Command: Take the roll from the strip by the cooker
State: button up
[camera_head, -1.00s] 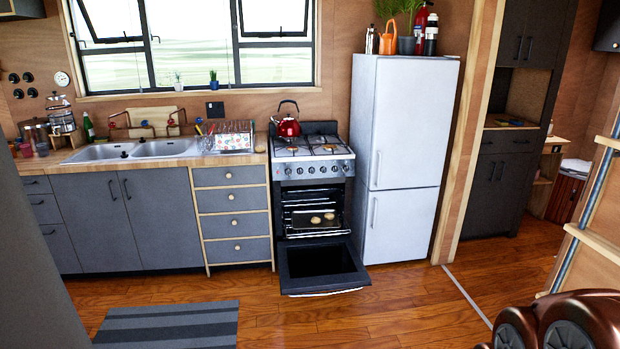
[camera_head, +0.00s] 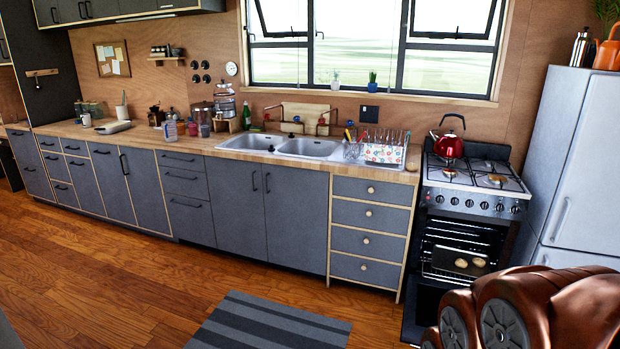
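The cooker (camera_head: 472,203) stands right of the counter, with a red kettle (camera_head: 449,146) on its hob. A narrow strip of wooden counter (camera_head: 405,177) lies between the dish rack and the cooker. A small tan shape (camera_head: 411,166) shows on this strip; it could be the roll, but it is too small to be sure. The oven is open, and two round buns (camera_head: 470,263) sit on a tray inside. My gripper is not in view; only copper-coloured parts of my arm show at the lower right.
The lowered oven door (camera_head: 423,306) juts into the floor in front of the cooker, partly behind my arm. A white fridge (camera_head: 580,170) stands to its right. A dish rack (camera_head: 383,148) is beside the sink. A striped rug (camera_head: 270,325) lies on otherwise clear wooden floor.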

aim_at(411, 165)
jog(key=z, duration=0.15)
jog(key=i, duration=3.05)
jog(key=z, duration=0.15)
